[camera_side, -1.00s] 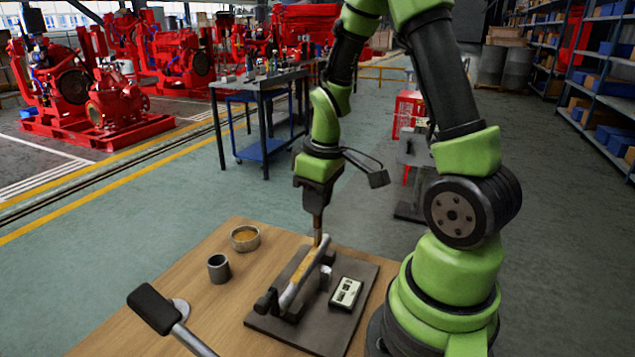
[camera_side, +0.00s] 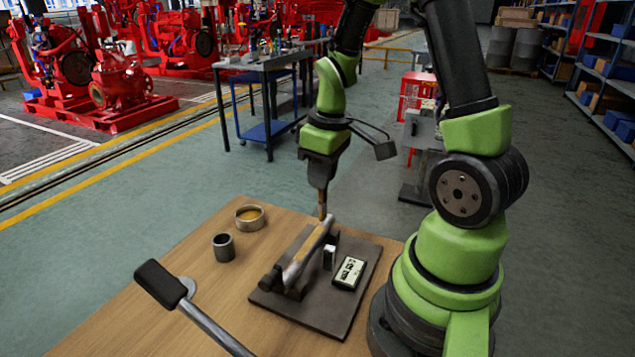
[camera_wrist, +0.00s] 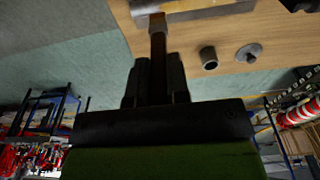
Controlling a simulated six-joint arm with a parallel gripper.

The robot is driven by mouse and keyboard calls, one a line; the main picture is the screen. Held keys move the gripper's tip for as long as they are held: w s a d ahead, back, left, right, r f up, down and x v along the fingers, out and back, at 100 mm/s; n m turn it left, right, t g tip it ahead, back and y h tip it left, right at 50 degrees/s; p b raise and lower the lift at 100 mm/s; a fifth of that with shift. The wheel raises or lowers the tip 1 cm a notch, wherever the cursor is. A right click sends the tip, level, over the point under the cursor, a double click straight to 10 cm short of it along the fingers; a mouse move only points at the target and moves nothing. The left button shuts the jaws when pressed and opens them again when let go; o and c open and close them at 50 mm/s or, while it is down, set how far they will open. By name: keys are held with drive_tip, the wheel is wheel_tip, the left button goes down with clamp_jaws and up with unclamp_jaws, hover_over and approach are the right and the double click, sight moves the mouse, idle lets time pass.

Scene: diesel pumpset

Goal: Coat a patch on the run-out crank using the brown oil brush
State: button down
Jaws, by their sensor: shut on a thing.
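My gripper (camera_side: 322,180) points down and is shut on the brown oil brush (camera_side: 322,205). In the wrist view the brush (camera_wrist: 158,45) stands between the two dark fingers (camera_wrist: 157,85). Its tip is at the upper end of the run-out crank (camera_side: 291,274) and appears to touch it; the exact contact is too small to tell. The crank is a silver bar lying slantwise on dark supports. An amber patch (camera_side: 309,245) runs along its upper part. In the wrist view the crank (camera_wrist: 205,12) crosses the top edge.
A dark plate (camera_side: 325,318) carries the crank and a small gauge-like device (camera_side: 349,272). On the wooden table (camera_side: 190,270) stand a grey cup (camera_side: 223,247) and a round dish (camera_side: 249,217) with amber contents.

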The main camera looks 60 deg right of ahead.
drive_tip(key=shift+r, duration=3.35)
